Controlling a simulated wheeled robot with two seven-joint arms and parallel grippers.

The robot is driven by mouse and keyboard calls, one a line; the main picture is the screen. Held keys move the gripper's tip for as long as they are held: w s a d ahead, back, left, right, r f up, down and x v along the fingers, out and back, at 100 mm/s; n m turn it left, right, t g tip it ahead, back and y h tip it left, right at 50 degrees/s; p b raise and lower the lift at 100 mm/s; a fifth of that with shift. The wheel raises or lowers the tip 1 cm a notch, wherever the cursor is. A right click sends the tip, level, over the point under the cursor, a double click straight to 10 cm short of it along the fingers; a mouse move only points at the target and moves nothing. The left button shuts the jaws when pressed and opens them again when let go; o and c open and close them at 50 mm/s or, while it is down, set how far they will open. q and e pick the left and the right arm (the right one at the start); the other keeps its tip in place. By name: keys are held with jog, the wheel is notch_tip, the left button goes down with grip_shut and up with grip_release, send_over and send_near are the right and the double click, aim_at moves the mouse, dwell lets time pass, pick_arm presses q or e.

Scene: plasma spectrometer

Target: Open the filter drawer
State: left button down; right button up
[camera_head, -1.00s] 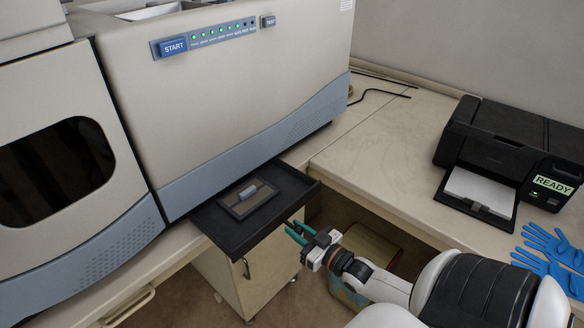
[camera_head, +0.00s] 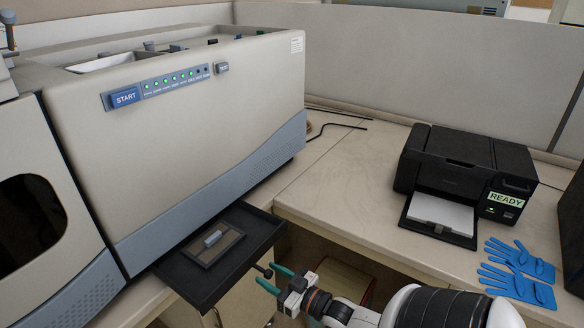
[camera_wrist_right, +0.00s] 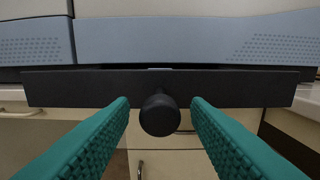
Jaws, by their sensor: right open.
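The black filter drawer (camera_head: 258,238) sticks out from under the front of the large beige and blue-grey spectrometer (camera_head: 185,110). A filter plate with a small blue-grey handle (camera_head: 213,239) lies in it. The drawer's round black knob (camera_wrist_right: 160,115) shows between the green fingers in the right wrist view, in front of the black drawer front (camera_wrist_right: 235,88). My right gripper (camera_head: 275,279) is open. Its fingertips are beside the knob, with visible gaps to both sides in the right wrist view. My left gripper is out of view.
The counter holds a black printer (camera_head: 465,170) marked READY and blue gloves (camera_head: 515,275) at the right. Cabinets stand below the counter. The counter between machine and printer is mostly clear.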

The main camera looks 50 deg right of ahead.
jog(key=s+b, duration=0.1)
jog(key=s, duration=0.9)
jog(key=shift+s+d+b, duration=0.3)
jog(key=shift+d+b, duration=0.1)
jog(key=s+a+f+m+g+h, duration=0.1)
jog(key=s+f+g, duration=0.3)
jog(key=f, duration=1)
jog(key=s+a+f+g+h, duration=0.1)
jog(key=s+f+g, duration=0.3)
jog(key=f, duration=1)
jog(key=s+a+f+n+g, duration=0.2)
jog(key=s+a+f+g, duration=0.7)
jog(key=s+a+f, duration=0.5)
notch_tip(320, 180, down, 3)
jog(key=shift+s+a+r+n+y, duration=0.2)
jog(key=shift+s+n+y, duration=0.15)
jog(key=shift+s, duration=0.65)
